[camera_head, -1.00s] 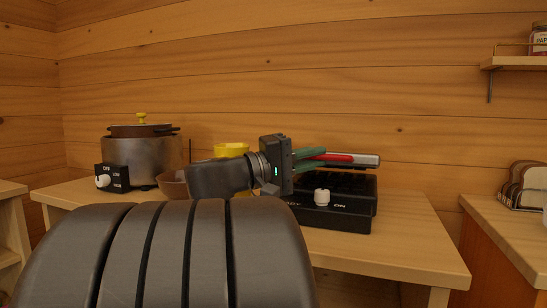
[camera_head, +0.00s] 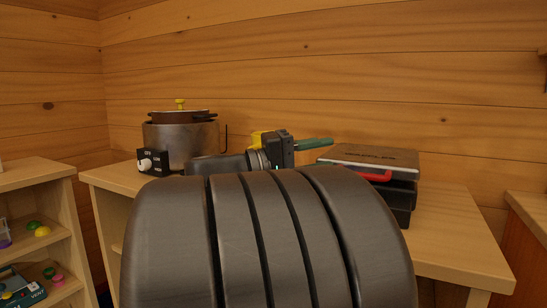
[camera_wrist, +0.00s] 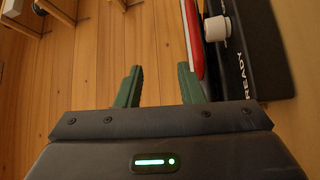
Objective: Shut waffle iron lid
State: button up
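The dark waffle iron stands on the wooden table, right of centre in the head view. Its flat lid (camera_head: 385,155) lies over the black base (camera_head: 402,198), level or nearly so; I cannot tell if a small gap remains. The red handle (camera_head: 372,175) sticks out at the lid's front, and it shows along the base in the wrist view (camera_wrist: 194,40). My gripper (camera_head: 330,141) is left of the lid. In the wrist view its green fingers (camera_wrist: 160,68) are apart with nothing between them. The right finger is close to the handle; contact is unclear.
A metal cooker with a brown pot (camera_head: 180,130) stands at the table's left. A yellow item (camera_head: 257,137) is partly hidden behind my gripper. A low shelf (camera_head: 35,215) stands at left, a wooden counter (camera_head: 528,215) at right. The table's right end is clear.

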jog(key=p+v, duration=0.1)
jog(key=v, duration=0.5)
jog(key=shift+a, duration=0.35)
jog(key=shift+d+f, duration=0.1)
jog(key=shift+f, duration=0.05)
jog(key=b, duration=0.3)
send_near(370, 161)
jog(key=shift+s+d+r, duration=0.3)
jog(key=shift+d+r, duration=0.35)
jog(key=shift+r, duration=0.15)
jog(key=shift+s+d+r, duration=0.25)
jog(key=shift+d+r, duration=0.45)
jog(key=shift+r, duration=0.05)
jog(key=shift+s+d+r, duration=0.3)
jog(key=shift+d+r, duration=0.35)
jog(key=shift+r, duration=0.15)
jog(key=shift+a, duration=0.1)
